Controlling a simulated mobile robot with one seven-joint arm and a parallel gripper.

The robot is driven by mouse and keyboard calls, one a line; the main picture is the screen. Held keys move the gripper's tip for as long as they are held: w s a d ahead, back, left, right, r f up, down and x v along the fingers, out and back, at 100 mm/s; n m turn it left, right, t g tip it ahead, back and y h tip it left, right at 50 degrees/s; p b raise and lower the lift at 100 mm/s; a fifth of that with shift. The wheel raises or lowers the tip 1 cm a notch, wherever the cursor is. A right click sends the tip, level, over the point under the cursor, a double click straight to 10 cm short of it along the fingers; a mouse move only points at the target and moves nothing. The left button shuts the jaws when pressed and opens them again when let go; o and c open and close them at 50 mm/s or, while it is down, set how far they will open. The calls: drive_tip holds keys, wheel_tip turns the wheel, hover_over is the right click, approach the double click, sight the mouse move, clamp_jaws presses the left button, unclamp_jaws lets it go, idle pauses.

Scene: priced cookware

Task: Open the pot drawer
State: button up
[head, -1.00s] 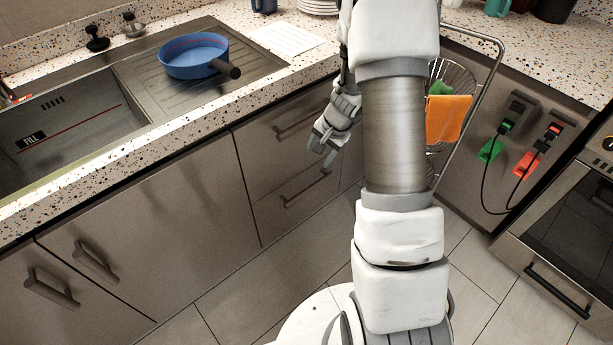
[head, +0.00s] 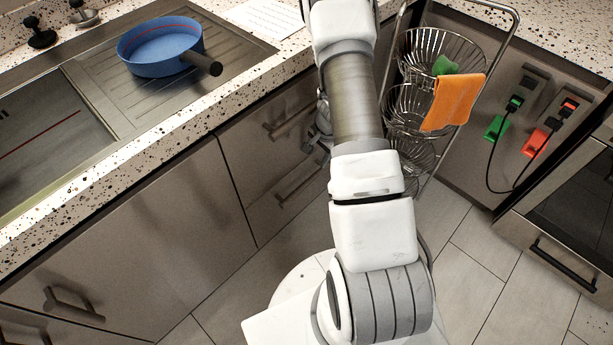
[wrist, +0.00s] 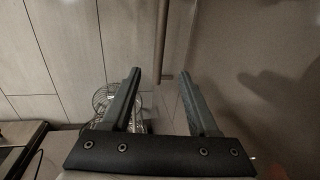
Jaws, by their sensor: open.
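Two stacked metal drawers show in the head view, an upper drawer (head: 238,135) and a lower drawer (head: 262,212). Each has a bar handle, the upper handle (head: 289,120) and the lower handle (head: 300,185). Both look closed. I cannot tell which is the pot drawer. My gripper (head: 316,140) is close to the drawer fronts, partly hidden by my arm. In the wrist view my gripper (wrist: 160,75) is open and empty. A bar handle (wrist: 162,40) lies in line with the gap between the fingertips, its end near them. Contact cannot be made out.
A wire basket rack (head: 440,60) with an orange cloth (head: 453,102) stands right of my arm. An oven (head: 570,210) is at the far right. A blue pan (head: 160,47) sits on the sink's drainboard. Tiled floor (head: 465,270) is clear to the right.

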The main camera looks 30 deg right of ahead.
sight(309, 181)
drive_tip(key=w+f+b, duration=0.1)
drive_tip(key=f, duration=0.4)
drive_tip(key=w+f+b, duration=0.1)
drive_tip(key=f+b, duration=0.1)
drive_tip(key=f, duration=0.4)
drive_tip(key=w+a+f+b, duration=0.1)
drive_tip(key=f, duration=0.4)
drive_tip(key=shift+a+f+b, duration=0.1)
drive_tip(key=shift+f+b, duration=0.25)
drive_tip(key=shift+b, duration=0.05)
clamp_jaws()
idle(0.5)
